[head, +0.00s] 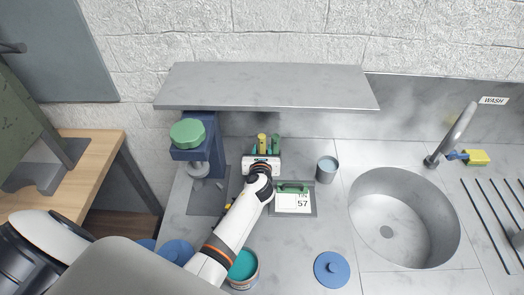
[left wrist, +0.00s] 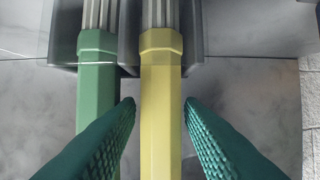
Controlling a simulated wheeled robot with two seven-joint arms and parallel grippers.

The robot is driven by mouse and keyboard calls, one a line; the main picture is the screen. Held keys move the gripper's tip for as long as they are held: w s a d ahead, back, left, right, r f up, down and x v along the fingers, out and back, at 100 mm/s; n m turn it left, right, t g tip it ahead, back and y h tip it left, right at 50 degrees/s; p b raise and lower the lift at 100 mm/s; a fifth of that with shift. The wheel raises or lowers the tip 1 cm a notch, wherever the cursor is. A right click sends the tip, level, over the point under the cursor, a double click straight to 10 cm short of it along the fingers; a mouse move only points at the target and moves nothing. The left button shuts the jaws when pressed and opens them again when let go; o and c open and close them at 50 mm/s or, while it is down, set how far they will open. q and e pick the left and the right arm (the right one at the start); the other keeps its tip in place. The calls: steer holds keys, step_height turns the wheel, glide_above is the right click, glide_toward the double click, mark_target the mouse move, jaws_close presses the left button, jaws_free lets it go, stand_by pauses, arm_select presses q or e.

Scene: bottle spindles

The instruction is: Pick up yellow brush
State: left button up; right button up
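The yellow brush (head: 262,141) stands upright at the back of the counter, beside a green brush (head: 276,143). In the left wrist view, the yellow brush's handle (left wrist: 161,90) runs between the two green ribbed fingers of my left gripper (left wrist: 158,104). The fingers are open, with a gap on each side of the handle. The left finger is in front of part of the green handle (left wrist: 97,75). In the head view, my left gripper (head: 262,153) is right in front of the brushes and hides their lower parts. My right gripper does not show.
A machine with a green cap (head: 188,133) is to the left. A shelf (head: 268,86) hangs above the brushes. The sink (head: 390,232) is at the right.

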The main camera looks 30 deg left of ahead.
mark_target(262, 136)
arm_select(q)
steer(key=shift+s+r, duration=0.1)
steer(key=shift+c, duration=0.9)
jaws_close()
steer(key=shift+r, duration=0.1)
steer(key=shift+s+r, duration=0.15)
steer(key=shift+r, duration=0.05)
step_height(262, 136, up, 7)
steer(key=shift+d+f, duration=0.1)
steer(key=shift+f, duration=0.05)
steer(key=s+d+b, duration=0.2)
steer(key=s+d, duration=0.2)
steer(key=s, duration=0.5)
steer(key=s+d+b, duration=0.2)
steer(key=s+d, duration=0.2)
steer(key=s, duration=0.4)
steer(key=shift+s+d+f, duration=0.15)
steer(key=shift+s+d, duration=0.15)
steer(key=shift+s, duration=0.05)
